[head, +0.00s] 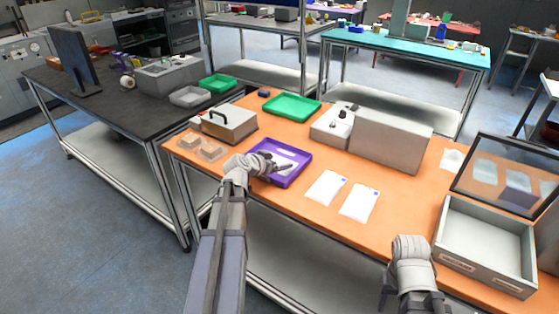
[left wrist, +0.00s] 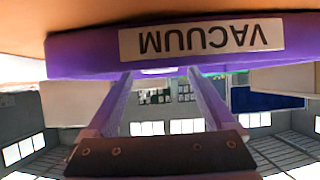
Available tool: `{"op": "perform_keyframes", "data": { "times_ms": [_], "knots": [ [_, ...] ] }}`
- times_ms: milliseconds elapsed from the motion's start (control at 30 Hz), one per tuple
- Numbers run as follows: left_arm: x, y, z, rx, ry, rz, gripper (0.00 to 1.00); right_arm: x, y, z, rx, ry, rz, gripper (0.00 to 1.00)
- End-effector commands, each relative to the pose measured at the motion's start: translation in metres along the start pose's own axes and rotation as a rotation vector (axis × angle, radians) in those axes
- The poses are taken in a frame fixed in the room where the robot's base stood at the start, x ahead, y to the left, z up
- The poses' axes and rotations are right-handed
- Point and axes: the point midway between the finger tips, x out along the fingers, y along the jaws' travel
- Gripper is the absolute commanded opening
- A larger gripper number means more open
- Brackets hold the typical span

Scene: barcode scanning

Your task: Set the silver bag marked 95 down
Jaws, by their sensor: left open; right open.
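A purple tray (head: 262,151) lies on the orange table, and its front wall, labelled VACUUM, fills the top of the left wrist view (left wrist: 90,55), upside down. A pale, silvery flat item (head: 288,154) lies in the tray, partly hidden by my left gripper; no 95 can be read on it. My left gripper (head: 284,168) is open at the tray's front side, its two fingers (left wrist: 160,75) apart with a thin pale sliver between them. My right gripper (head: 411,246) is open and empty in front of the table edge, away from the bags.
A grey machine (head: 390,140) and green tray (head: 291,107) stand behind. A metal box with handle (head: 230,126) is left; an open grey bin (head: 486,240) is right.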

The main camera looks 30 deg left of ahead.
Motion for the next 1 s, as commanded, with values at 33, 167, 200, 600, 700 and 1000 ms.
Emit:
{"op": "perform_keyframes", "data": {
  "times_ms": [33, 167, 200, 600, 700, 1000],
  "knots": [
    [-0.017, 0.001, -0.003, -0.001, 0.000, -0.003, 0.88, -0.011, 0.001, 0.001, 0.000, 0.000, 0.000, 0.50],
    [-0.046, 0.002, -0.003, -0.002, 0.000, -0.002, 0.88, -0.025, 0.002, 0.002, 0.000, 0.000, 0.000, 0.50],
    [-0.054, 0.002, -0.003, -0.001, 0.000, -0.003, 0.88, -0.029, 0.003, 0.002, 0.000, 0.000, 0.000, 0.50],
    [-0.102, 0.001, -0.001, 0.001, -0.001, 0.000, 0.88, -0.050, 0.005, 0.003, 0.000, 0.000, 0.000, 0.50],
    [-0.104, 0.001, 0.000, 0.000, 0.000, 0.000, 0.88, -0.050, 0.005, 0.003, 0.000, 0.000, 0.000, 0.50],
    [-0.104, 0.000, 0.000, 0.000, 0.000, 0.000, 0.88, -0.050, 0.005, 0.003, 0.000, 0.000, 0.000, 0.50]
  ]
}}
